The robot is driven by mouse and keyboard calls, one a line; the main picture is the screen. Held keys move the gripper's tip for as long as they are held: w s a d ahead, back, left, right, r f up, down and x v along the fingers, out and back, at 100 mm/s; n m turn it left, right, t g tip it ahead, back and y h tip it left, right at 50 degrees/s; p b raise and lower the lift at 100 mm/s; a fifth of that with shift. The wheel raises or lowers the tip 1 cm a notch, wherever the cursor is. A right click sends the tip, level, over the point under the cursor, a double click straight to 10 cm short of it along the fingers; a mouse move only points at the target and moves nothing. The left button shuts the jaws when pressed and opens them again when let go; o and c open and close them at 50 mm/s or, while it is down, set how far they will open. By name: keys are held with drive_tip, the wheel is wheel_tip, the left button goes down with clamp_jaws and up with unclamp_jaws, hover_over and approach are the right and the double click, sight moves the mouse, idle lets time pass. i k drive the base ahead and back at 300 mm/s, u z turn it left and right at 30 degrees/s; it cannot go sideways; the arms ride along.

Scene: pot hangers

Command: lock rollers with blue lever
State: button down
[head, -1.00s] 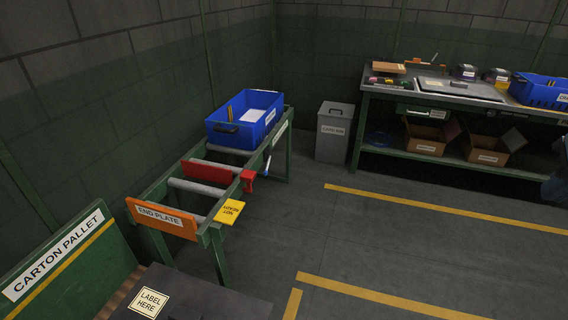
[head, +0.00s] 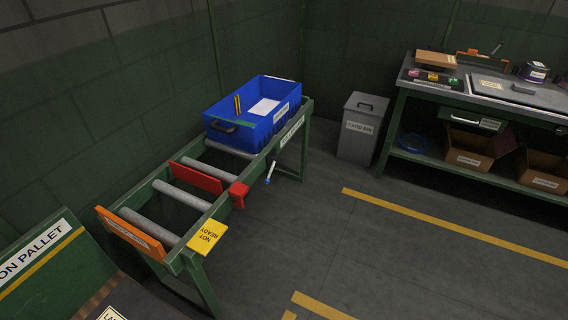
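Grey rollers (head: 183,195) lie across the stand frame (head: 150,185). A red plate (head: 196,176) stands across the rollers. A blue bin (head: 254,111) with papers sits at the far end of the stand. An orange end plate (head: 134,233) closes the near end. A yellow "NOT READY" sign (head: 207,236) is fixed to the right rail. My gripper is not in view.
A grey card bin (head: 360,127) stands right of the roller stand. A workbench (head: 440,93) with tools and cartons is at the right. The carton pallet (head: 50,265) is at the lower left. Open floor (head: 310,235) with yellow lines lies right of the stand.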

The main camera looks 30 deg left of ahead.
sight(275, 159)
drive_tip(key=u, duration=0.3)
drive_tip(key=i, duration=0.95)
drive_tip(key=u, duration=1.05)
drive_tip(key=i, duration=0.65)
drive_tip(key=u, duration=0.4)
drive_tip(key=k, duration=0.8)
drive_tip(key=u, duration=0.25)
drive_tip(key=i, duration=0.8)
drive_tip(key=z, duration=0.15)
